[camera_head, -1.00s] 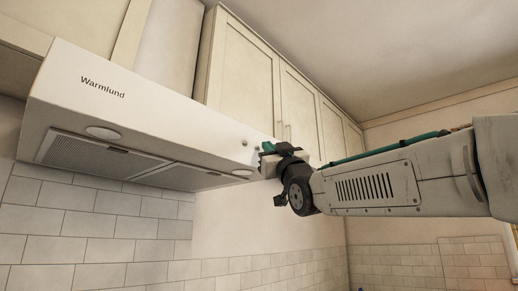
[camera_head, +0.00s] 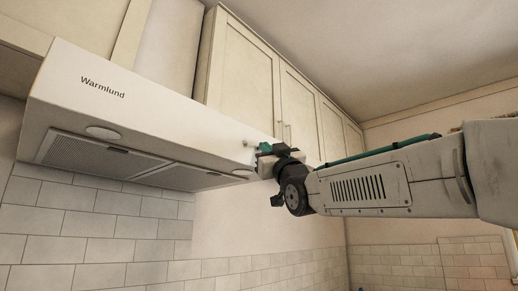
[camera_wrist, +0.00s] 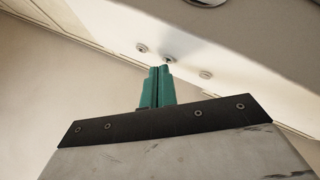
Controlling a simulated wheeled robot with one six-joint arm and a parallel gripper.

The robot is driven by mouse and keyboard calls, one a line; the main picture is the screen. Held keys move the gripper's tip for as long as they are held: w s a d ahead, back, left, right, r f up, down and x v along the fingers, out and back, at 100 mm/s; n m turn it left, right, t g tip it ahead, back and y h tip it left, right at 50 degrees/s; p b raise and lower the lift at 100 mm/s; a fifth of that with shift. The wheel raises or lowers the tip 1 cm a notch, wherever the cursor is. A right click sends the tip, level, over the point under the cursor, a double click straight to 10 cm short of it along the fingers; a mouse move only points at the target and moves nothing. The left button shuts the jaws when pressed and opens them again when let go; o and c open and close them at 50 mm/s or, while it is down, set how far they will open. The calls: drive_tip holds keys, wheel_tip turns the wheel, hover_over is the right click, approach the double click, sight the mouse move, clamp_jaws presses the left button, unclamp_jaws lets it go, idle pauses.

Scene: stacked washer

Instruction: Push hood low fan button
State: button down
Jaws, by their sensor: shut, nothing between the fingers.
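The white range hood (camera_head: 150,98), lettered "Warmlund", spans the left and middle of the head view. In the wrist view its panel (camera_wrist: 235,45) carries three small round buttons in a slanting row: a left one (camera_wrist: 141,47), a middle one (camera_wrist: 169,58) and a right one (camera_wrist: 205,73). No label shows which is the low fan button. My gripper (camera_head: 260,151) is at the hood's right front end, its green fingers shut and empty. In the wrist view its fingertips (camera_wrist: 160,67) are at or just short of the middle button; contact cannot be told.
Cream wall cabinets (camera_head: 250,75) stand right of the hood, behind my arm. A round lamp (camera_head: 103,132) and grey filters (camera_head: 90,157) are on the hood's underside. Tiled wall (camera_head: 80,220) lies below, with open room in front.

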drive_tip(key=shift+w+a, duration=0.1)
drive_tip(key=shift+a, duration=0.05)
drive_tip(key=shift+s+d, duration=0.4)
drive_tip(key=shift+d, duration=0.1)
idle(0.3)
drive_tip(key=s+d, duration=0.3)
drive_tip(key=d, duration=0.1)
drive_tip(key=shift+s+d, duration=0.35)
drive_tip(key=shift+d, duration=0.05)
idle(1.4)
